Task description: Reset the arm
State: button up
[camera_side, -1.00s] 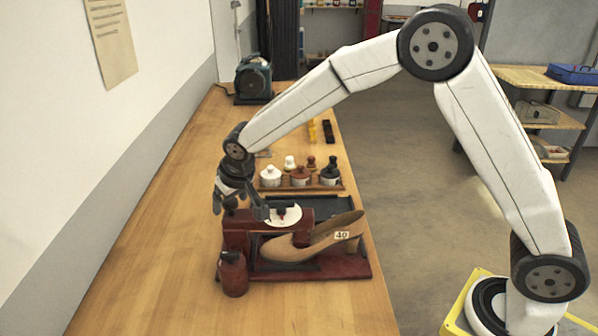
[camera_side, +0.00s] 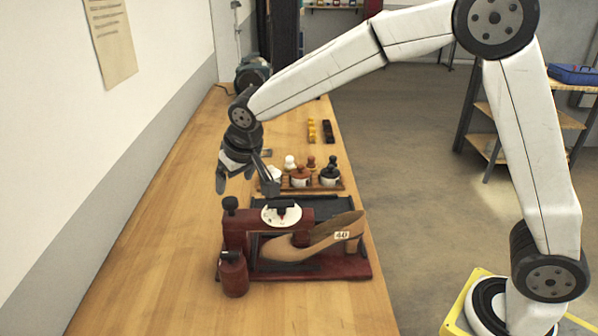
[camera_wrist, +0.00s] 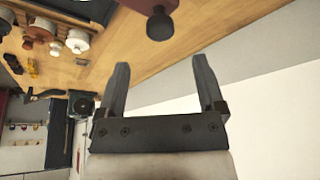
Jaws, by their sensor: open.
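My gripper (camera_side: 247,188) is open and empty. In the side view it hangs above the left part of the bench, above and behind the red shoe-stretching device (camera_side: 237,238). In the wrist view its two fingers (camera_wrist: 165,85) stand apart with nothing between them. A tan heeled shoe (camera_side: 290,248) tagged 40 sits in the device, below and to the right of my gripper. The device has a white dial (camera_side: 270,215) on top and a dark knob (camera_side: 230,204) at its left; the knob also shows in the wrist view (camera_wrist: 160,25). My gripper touches none of them.
A dark red bottle (camera_side: 234,275) stands at the device's front left. A wooden rack with several lidded jars (camera_side: 301,178) stands behind it. A dark machine (camera_side: 253,73) is at the bench's far end. The bench's left side is clear, beside the wall (camera_side: 110,160).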

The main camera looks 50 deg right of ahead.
jog(key=s+d+f, duration=0.2)
jog(key=s+d, duration=0.2)
jog(key=s, duration=0.3)
jog(key=s+d+f+g, duration=0.1)
jog(key=s+d+f, duration=0.2)
jog(key=s, duration=0.5)
jog(key=s+d+f, duration=0.3)
jog(key=s+d, duration=0.2)
jog(key=s, duration=0.2)
jog(key=shift+s+d+g, duration=0.25)
jog(key=shift+d+g, duration=0.05)
jog(key=shift+g, duration=0.1)
jog(key=shift+f, duration=0.1)
